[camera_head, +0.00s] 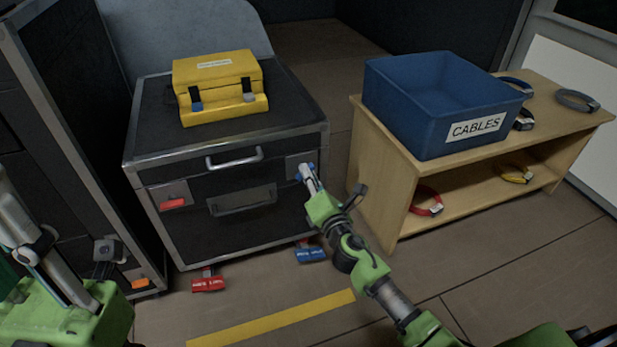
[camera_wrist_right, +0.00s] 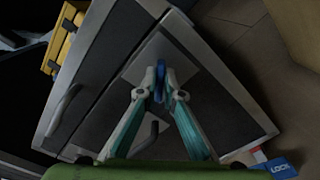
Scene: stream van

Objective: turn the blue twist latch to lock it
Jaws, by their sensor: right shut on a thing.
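The blue twist latch (camera_wrist_right: 159,82) sits on a metal plate (camera_wrist_right: 143,63) on the right part of the front of the black case (camera_head: 230,190). In the head view only bits of its blue show around my fingertips. My right gripper (camera_head: 306,172) is at the latch, and in the right wrist view its two fingers (camera_wrist_right: 159,90) are closed on the blue piece from both sides. A red latch (camera_head: 173,204) sits on the left part of the case front. My left arm shows at the left edge of the head view; its fingertips are not clearly seen.
A yellow case (camera_head: 220,84) stands on the black case. A red tag (camera_head: 208,284) and a blue tag (camera_head: 311,255) hang below its front. A wooden shelf (camera_head: 400,200) with a blue cables bin (camera_head: 400,110) stands to the right. A yellow floor stripe (camera_head: 270,320) lies in front.

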